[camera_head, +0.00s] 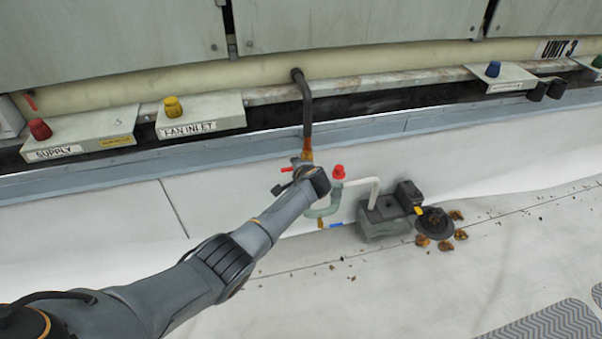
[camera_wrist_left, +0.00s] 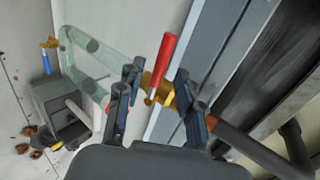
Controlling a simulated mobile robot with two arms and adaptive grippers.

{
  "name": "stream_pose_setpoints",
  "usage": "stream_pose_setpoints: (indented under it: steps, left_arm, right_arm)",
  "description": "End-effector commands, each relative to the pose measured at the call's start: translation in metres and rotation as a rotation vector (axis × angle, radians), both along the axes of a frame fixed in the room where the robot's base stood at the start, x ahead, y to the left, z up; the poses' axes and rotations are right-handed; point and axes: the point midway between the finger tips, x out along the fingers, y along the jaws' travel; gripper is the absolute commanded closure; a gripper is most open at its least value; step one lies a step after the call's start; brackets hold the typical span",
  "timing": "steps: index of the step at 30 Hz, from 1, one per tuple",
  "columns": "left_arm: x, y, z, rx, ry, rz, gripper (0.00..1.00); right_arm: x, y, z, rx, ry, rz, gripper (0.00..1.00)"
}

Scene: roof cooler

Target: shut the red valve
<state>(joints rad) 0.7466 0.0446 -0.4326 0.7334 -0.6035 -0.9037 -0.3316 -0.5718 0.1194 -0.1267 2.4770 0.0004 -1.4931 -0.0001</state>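The valve's red lever handle (camera_wrist_left: 163,62) and its brass body (camera_wrist_left: 158,88) show in the left wrist view. In the head view the red lever (camera_head: 287,169) sticks out to the left of the copper-brown pipe end. My left gripper (camera_wrist_left: 158,92) is open, with one finger on each side of the lever and brass body in that picture. I cannot tell whether a finger touches the lever. In the head view my left wrist hides most of the gripper (camera_head: 297,180) and part of the valve. My right gripper is in neither view.
A translucent U-shaped pipe (camera_head: 324,211) with a red cap (camera_head: 338,172) leads to a grey pump box (camera_head: 384,216). Leaves lie around a dark drain (camera_head: 434,222). Boxes with red (camera_head: 40,129), yellow (camera_head: 172,106) and blue (camera_head: 493,68) knobs line the ledge. The floor at front is mostly clear.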

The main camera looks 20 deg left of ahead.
Motion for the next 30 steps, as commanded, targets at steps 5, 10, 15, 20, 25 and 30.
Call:
stream_pose_setpoints:
  steps: [5, 10, 15, 20, 25, 30]
  left_arm:
    - [-0.012, -0.008, 0.009, -0.002, -0.002, -0.001, 0.63]
    - [-0.028, -0.019, 0.021, -0.002, 0.0, -0.001, 0.63]
    - [-0.046, -0.031, 0.035, -0.003, -0.001, -0.001, 0.63]
    - [-0.062, -0.043, 0.049, -0.002, 0.0, -0.001, 0.63]
    - [-0.073, -0.051, 0.059, -0.001, 0.001, -0.001, 0.63]
    - [-0.078, -0.053, 0.062, 0.0, 0.001, -0.001, 0.63]
  right_arm:
    - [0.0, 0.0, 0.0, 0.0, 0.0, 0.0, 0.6]
    - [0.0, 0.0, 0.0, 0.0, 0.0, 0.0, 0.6]
    - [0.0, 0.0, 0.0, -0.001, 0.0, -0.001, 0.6]
    - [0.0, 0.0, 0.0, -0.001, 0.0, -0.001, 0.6]
    - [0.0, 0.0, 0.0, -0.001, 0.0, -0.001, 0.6]
    - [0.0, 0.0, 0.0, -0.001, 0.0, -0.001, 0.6]
